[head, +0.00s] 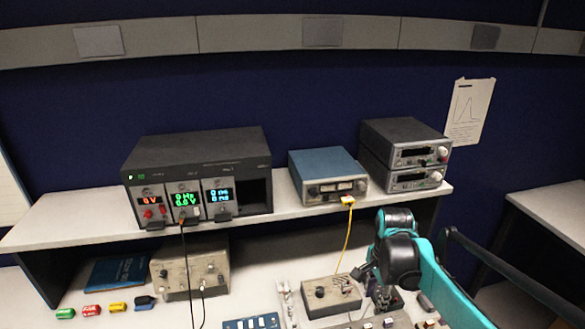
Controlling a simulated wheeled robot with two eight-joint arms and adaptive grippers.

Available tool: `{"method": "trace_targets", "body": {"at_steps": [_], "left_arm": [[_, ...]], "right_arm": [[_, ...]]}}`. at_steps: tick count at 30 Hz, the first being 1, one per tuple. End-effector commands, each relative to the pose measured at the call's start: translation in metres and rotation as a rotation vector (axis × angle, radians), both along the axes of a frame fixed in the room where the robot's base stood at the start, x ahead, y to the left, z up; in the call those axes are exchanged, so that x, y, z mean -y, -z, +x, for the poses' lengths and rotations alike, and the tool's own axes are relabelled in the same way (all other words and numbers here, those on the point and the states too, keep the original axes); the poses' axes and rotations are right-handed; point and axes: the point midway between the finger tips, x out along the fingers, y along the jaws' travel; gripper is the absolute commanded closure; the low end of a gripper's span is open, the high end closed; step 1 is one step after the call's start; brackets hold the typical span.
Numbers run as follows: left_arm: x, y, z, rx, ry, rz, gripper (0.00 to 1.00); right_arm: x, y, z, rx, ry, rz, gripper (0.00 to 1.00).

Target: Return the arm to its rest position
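My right arm, black and teal, comes in from the lower right corner. Its dark gripper (372,278) is low over the bench, next to the right side of a beige box with dark knobs (322,296). The fingers blend into dark parts behind them, so I cannot tell whether they are open, shut or touching anything. My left arm and gripper are not in view.
The shelf (300,211) holds a black instrument rack (150,165), a blue-topped meter (325,166) and two stacked grey instruments (405,142). A yellow cable (346,240) hangs from the meter. A beige unit (190,270) and several coloured blocks (118,307) sit at left.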

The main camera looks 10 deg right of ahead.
Motion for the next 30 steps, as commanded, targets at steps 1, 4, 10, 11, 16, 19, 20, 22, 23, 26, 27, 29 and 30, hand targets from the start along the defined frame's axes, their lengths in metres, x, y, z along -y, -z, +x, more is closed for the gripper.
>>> {"method": "trace_targets", "body": {"at_steps": [1, 4, 10, 11, 16, 19, 20, 22, 23, 26, 27, 29, 30], "left_arm": [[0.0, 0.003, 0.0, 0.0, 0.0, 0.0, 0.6], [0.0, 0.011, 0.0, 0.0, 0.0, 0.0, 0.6], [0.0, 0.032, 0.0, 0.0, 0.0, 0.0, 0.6], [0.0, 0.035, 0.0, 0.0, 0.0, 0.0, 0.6], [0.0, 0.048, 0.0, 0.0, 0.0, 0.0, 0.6], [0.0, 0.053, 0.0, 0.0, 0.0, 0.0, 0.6], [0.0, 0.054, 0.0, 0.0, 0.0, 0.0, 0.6], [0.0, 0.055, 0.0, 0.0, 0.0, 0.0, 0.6], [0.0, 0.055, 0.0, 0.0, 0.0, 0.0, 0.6], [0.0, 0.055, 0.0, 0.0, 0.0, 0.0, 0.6], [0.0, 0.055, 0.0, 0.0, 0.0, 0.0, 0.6], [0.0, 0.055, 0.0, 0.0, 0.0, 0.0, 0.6], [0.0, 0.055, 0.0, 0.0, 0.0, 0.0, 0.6]], "right_arm": [[-0.005, 0.001, -0.005, 0.016, -0.042, -0.005, 0.65], [-0.02, 0.001, -0.019, 0.08, -0.206, -0.027, 0.65], [-0.059, 0.012, -0.059, 0.267, -0.701, -0.144, 0.65], [-0.065, 0.015, -0.065, 0.295, -0.776, -0.168, 0.65], [-0.088, 0.034, -0.092, 0.416, -1.142, -0.316, 0.65], [-0.097, 0.043, -0.102, 0.46, -1.285, -0.388, 0.65], [-0.098, 0.044, -0.104, 0.468, -1.315, -0.406, 0.65], [-0.101, 0.047, -0.107, 0.484, -1.369, -0.437, 0.65], [-0.102, 0.048, -0.108, 0.488, -1.384, -0.446, 0.65], [-0.103, 0.049, -0.109, 0.493, -1.408, -0.459, 0.65], [-0.103, 0.049, -0.108, 0.493, -1.41, -0.46, 0.65], [-0.103, 0.048, -0.108, 0.493, -1.41, -0.46, 0.65], [-0.103, 0.048, -0.108, 0.493, -1.409, -0.459, 0.65]]}}
